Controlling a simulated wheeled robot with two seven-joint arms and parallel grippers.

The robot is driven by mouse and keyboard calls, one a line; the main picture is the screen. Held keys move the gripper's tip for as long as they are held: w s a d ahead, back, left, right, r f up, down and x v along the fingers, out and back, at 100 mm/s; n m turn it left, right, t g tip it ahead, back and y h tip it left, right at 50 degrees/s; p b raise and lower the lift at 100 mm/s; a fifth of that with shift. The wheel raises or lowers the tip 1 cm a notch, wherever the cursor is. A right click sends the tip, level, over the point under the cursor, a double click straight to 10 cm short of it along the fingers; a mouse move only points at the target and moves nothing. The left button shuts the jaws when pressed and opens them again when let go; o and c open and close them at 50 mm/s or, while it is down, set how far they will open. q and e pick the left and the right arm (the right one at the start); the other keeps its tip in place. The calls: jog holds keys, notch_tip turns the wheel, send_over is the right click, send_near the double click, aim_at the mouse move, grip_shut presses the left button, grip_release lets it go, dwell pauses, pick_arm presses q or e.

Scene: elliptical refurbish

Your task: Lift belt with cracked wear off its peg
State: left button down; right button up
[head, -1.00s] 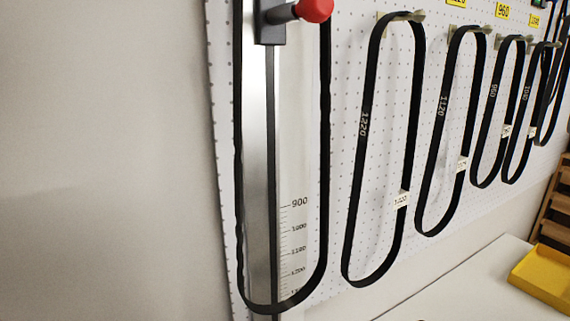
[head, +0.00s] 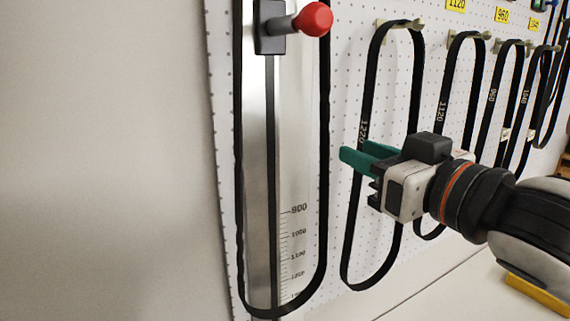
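A long black belt (head: 323,180) with slightly uneven edges hangs around the measuring rail at the left; its top is out of view. I cannot make out cracks on it. Other black belts hang from pegs on the white pegboard: one marked 1220 (head: 364,100) on its peg (head: 405,24), and one marked 1120 (head: 447,90) to its right. My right gripper (head: 357,152), with green fingers, comes in from the right in front of the 1220 belt's middle. Its fingers look apart and hold nothing. It hides part of the 1220 and 1120 belts. My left gripper is out of view.
The metal rail (head: 256,150) carries a slider with a red knob (head: 313,19) that sticks out, and a printed scale. More belts (head: 488,95) hang at the right. A pale bench (head: 420,290) and a yellow tray (head: 537,292) lie below. A bare wall is at left.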

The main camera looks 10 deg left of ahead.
aim_at(329, 138)
jog(key=p+x, duration=0.1)
jog(key=x, duration=0.1)
jog(key=p+x, duration=0.1)
jog(key=x, duration=0.1)
jog(key=p+x, duration=0.1)
jog(key=x, duration=0.2)
jog(key=shift+s+a+r+p, duration=0.25)
jog(key=shift+a+r+p, duration=0.05)
jog(key=shift+r+p, duration=0.1)
jog(key=shift+w+a+f, duration=0.2)
jog(key=shift+w+a, duration=0.15)
jog(key=shift+w, duration=0.05)
jog(key=shift+d, duration=0.15)
grip_shut()
